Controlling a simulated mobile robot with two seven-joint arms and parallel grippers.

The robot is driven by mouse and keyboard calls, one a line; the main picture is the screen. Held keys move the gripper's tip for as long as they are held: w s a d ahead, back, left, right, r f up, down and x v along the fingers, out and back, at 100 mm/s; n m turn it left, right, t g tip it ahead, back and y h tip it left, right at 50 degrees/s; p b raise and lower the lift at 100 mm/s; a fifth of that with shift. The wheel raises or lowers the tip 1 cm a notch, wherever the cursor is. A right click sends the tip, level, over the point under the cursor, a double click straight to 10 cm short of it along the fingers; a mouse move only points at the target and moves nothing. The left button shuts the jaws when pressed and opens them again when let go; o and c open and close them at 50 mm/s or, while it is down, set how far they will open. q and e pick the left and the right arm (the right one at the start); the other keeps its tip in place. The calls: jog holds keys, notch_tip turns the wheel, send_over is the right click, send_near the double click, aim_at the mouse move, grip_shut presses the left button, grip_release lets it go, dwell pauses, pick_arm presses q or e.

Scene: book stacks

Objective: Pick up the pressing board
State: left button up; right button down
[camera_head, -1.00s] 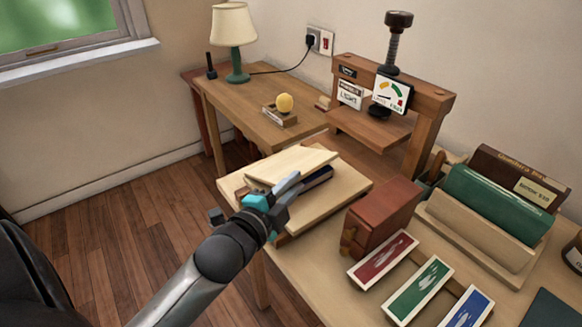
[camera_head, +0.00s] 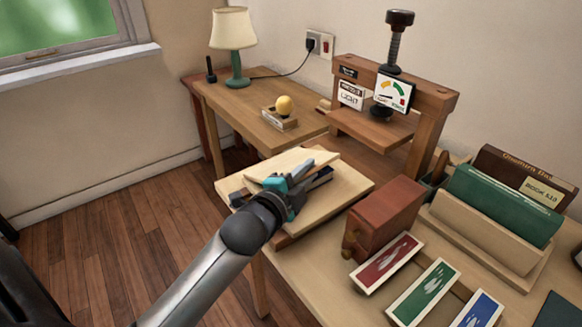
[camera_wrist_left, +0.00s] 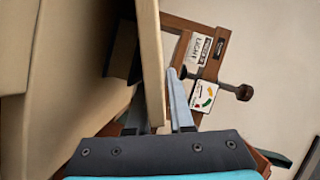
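The pressing board (camera_head: 278,164) looks to be the pale wooden board on top of the stack on the table, lying tilted. A dark-covered book (camera_head: 322,177) shows partly below it, above a wider pale board (camera_head: 345,190). My left gripper (camera_head: 303,173) is at the near right edge of the top board and hides part of it. In the left wrist view the board's edge (camera_wrist_left: 150,60) runs down between my two fingers (camera_wrist_left: 155,112). A narrow gap shows beside the right finger, so the gripper looks open around the edge. My right gripper is out of view.
A red-brown box (camera_head: 383,215) stands right of the stack, with red, green and blue sample panels (camera_head: 420,292) in front. A wooden press (camera_head: 440,100) stands behind. Books stand at right.

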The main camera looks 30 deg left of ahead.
pick_arm(q)
grip_shut()
dwell(1.4)
